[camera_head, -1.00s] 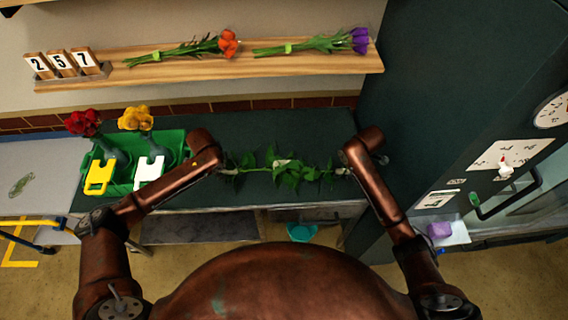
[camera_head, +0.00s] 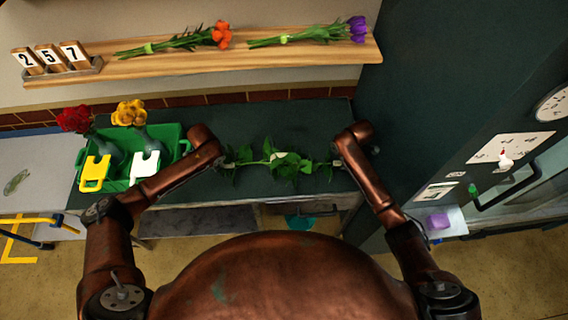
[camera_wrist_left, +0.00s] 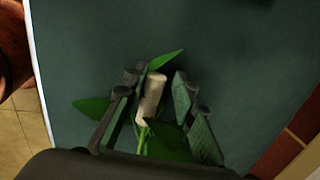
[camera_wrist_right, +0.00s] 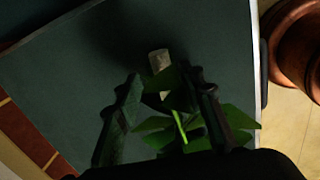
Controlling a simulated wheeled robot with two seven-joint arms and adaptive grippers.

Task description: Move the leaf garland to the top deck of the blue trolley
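The green leaf garland (camera_head: 285,166) lies stretched left to right over the dark green counter, with a pale peg at each end. My left gripper (camera_head: 222,160) is at its left end. In the left wrist view its fingers (camera_wrist_left: 155,82) stand apart on either side of the pale peg (camera_wrist_left: 151,95). My right gripper (camera_head: 338,163) is at the other end. In the right wrist view its fingers (camera_wrist_right: 168,85) stand wide apart around the pale peg (camera_wrist_right: 159,62) and leaves. A grey deck (camera_head: 35,175) with yellow and blue tubing at far left may be the trolley.
A green crate (camera_head: 172,133) with red and yellow flowers and two tags stands on the counter (camera_head: 235,118) left of the garland. A wooden shelf (camera_head: 215,62) with bouquets and number blocks is above. A dark cabinet (camera_head: 440,90) closes off the right.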

